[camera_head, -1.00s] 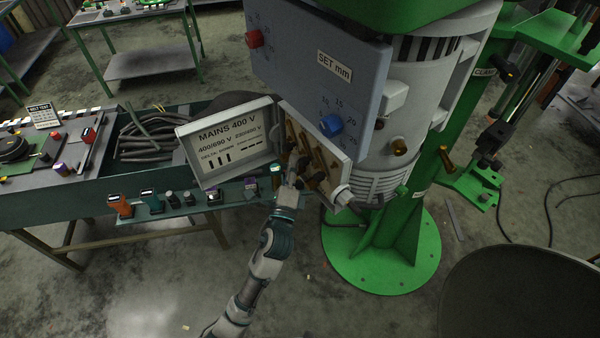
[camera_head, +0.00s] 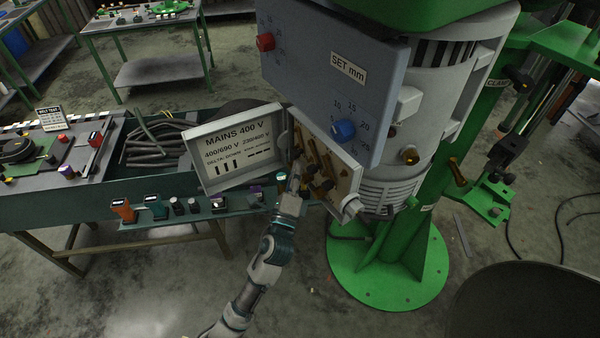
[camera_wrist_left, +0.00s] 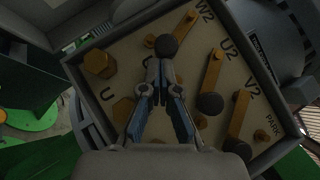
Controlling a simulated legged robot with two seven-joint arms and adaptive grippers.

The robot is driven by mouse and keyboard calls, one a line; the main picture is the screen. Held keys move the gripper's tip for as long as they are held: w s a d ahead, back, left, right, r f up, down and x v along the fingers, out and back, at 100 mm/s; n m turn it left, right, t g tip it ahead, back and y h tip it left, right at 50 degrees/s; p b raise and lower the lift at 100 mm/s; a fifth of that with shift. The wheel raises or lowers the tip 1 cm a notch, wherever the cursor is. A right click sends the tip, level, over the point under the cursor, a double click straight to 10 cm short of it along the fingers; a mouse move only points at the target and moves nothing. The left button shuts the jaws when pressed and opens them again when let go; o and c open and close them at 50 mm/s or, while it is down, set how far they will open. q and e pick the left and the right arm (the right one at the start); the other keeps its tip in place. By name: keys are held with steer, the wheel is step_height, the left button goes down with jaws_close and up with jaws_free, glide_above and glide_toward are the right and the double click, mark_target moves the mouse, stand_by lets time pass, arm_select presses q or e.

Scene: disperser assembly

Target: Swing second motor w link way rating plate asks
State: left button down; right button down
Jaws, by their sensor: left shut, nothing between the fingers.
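The motor's open terminal box (camera_head: 348,185) shows a pale board with brass links and black knobs. In the left wrist view the W2 link (camera_wrist_left: 186,27) has its black knob (camera_wrist_left: 166,46) just beyond my fingertips; I cannot tell if they touch. The U2 link (camera_wrist_left: 214,70) and the V2 link (camera_wrist_left: 239,113) lie to its right, each with a black knob at its lower end. The rating plate (camera_head: 238,145) on the open lid reads MAINS 400 V, 400/690 V and 230/400 V. My left gripper (camera_head: 296,168) is shut and empty over the board, also in the wrist view (camera_wrist_left: 166,65).
A grey-blue panel (camera_head: 335,70) marked SET mm, with red and blue knobs, overhangs the box. A green bench (camera_head: 80,205) with tools and cables stands at left. The green column base (camera_head: 390,270) is below right. A dark round surface (camera_head: 530,305) fills the lower right.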

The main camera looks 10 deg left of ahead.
mark_target(290, 166)
arm_select(q)
steer(key=shift+w+a+f+m+t+h+b, duration=0.25)
steer(key=shift+w+a+m+h+b, duration=0.15)
steer(key=shift+m+h+b, duration=0.75)
steer(key=shift+w+a+f+m+t+h+b, duration=0.35)
steer(key=shift+m+b, duration=0.5)
steer(key=shift+b, duration=0.75)
steer(key=shift+w+a+f+m+t+h+b, duration=0.15)
steer(key=shift+w+a+m+h+b, duration=0.3)
steer(key=shift+m+h+b, duration=0.7)
steer(key=shift+b, duration=0.3)
